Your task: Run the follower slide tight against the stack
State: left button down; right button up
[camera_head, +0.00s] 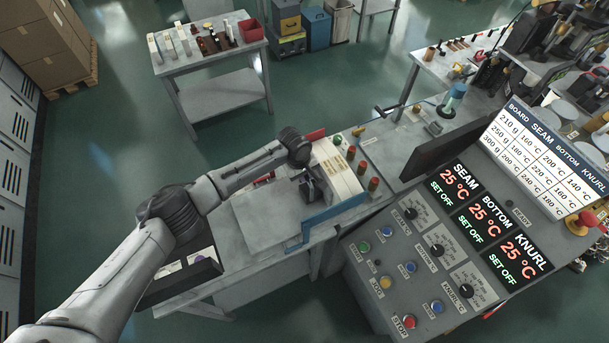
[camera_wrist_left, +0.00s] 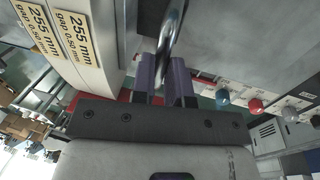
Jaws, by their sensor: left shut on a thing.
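My left gripper (camera_head: 309,186) is at the right end of the grey bench, close in front of a pale block (camera_head: 338,168) with labels on it. In the left wrist view its purple-padded fingers (camera_wrist_left: 167,82) are shut on a shiny metal bar handle (camera_wrist_left: 172,35). The handle appears to belong to the follower slide, whose body is largely hidden by the gripper. The pale block also shows in the left wrist view (camera_wrist_left: 95,20), with yellow labels reading 255 mm. I cannot make out the stack clearly or whether the slide touches it. My right gripper is not in view.
A blue angled guard (camera_head: 335,214) stands at the bench's near right edge. A dark tray (camera_head: 188,272) lies at the bench's left end.

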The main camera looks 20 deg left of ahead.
pick_arm(q)
jog(key=c, duration=1.1)
grip_release()
jog(key=shift+r, duration=0.1)
jog(key=r, duration=0.4)
jog(key=s+a+r+b, duration=0.1)
jog(key=r, duration=0.4)
jog(key=a+r, duration=0.1)
jog(key=r, duration=0.3)
jog(key=shift+s+r, duration=0.2)
jog(key=shift+s, duration=0.2)
